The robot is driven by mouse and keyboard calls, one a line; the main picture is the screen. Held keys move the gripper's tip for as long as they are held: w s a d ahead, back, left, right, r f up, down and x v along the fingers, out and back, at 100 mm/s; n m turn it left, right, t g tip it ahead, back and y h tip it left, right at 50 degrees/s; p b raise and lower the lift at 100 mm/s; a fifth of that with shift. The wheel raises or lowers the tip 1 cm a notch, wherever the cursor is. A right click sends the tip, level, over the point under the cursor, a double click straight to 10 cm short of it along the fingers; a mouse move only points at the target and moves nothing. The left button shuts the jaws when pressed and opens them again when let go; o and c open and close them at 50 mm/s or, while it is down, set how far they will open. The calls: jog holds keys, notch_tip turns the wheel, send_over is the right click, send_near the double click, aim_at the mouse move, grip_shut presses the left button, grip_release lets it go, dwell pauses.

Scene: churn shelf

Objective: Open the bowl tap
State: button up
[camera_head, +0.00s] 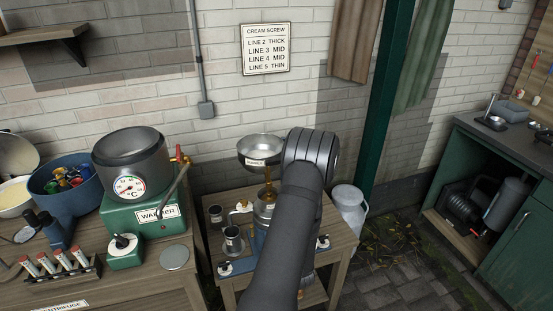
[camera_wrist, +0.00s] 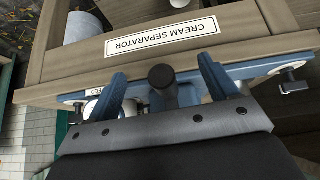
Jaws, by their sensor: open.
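A metal bowl (camera_head: 262,148) with a small label stands above the cream separator on a small wooden stand. A brass tap-like fitting (camera_head: 268,188) shows just under the bowl, partly hidden by my arm. In the head view my arm covers my gripper and much of the separator. In the wrist view my gripper (camera_wrist: 162,70) has its two blue fingers spread apart. A dark round-ended knob or handle (camera_wrist: 162,78) shows between them, with gaps on both sides. I cannot tell whether this is part of the tap.
The stand's edge carries a "CREAM SEPARATOR" label (camera_wrist: 162,38). Metal cups (camera_head: 232,240) stand left of the separator. A warmer (camera_head: 150,215) with a pot is on the left bench. A milk can (camera_head: 350,205) stands right of the stand. Paved floor at the right is open.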

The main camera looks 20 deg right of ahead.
jog(key=s+d+r+n+g+h, duration=0.2)
jog(key=s+d+r+n+g, duration=0.15)
jog(key=s+d, duration=0.2)
jog(key=w+d+r+m, duration=0.2)
jog(key=w+d+r, duration=0.4)
jog(key=w+r, duration=0.15)
notch_tip(320, 180, up, 43)
jog(key=m+t+y, duration=0.1)
jog(key=m+y, duration=0.1)
send_over(276, 160)
jog(key=s, duration=0.7)
jog(key=x, duration=1.7)
jog(key=shift+w+a, duration=0.15)
jog(key=shift+w, duration=0.15)
jog(key=shift+c, duration=0.2)
jog(key=shift+r, duration=0.1)
jog(key=c, duration=0.9)
